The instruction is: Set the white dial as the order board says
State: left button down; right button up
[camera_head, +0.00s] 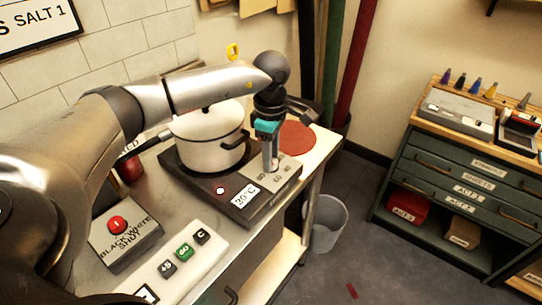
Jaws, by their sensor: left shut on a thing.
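My left gripper (270,163) reaches down over the right end of a dark hot plate (197,179). Its fingers are shut on the white dial, which they mostly hide, so I cannot read where the dial points. Number marks stand around the dial, too small to read surely. The hot plate's display (245,197) reads 20 °C, and a red light glows beside it. A white lidded pot (205,140) stands on the plate. The order board (35,25) at the top left is cut off; only "S SALT 1" shows. My right gripper is not in view.
A box with a red button (118,225) and a white panel of keys (183,258) lie on the metal table in front. A reddish round mat (297,139) lies behind the dial. A bin (327,225) stands on the floor, with a green drawer cabinet (455,185) at right.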

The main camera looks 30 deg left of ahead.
pick_arm(q)
jog(key=shift+w+r, duration=0.1)
jog(key=c, duration=0.5)
grip_release()
notch_tip(320, 180, up, 15)
jog(key=p, duration=0.1)
dwell(0.8)
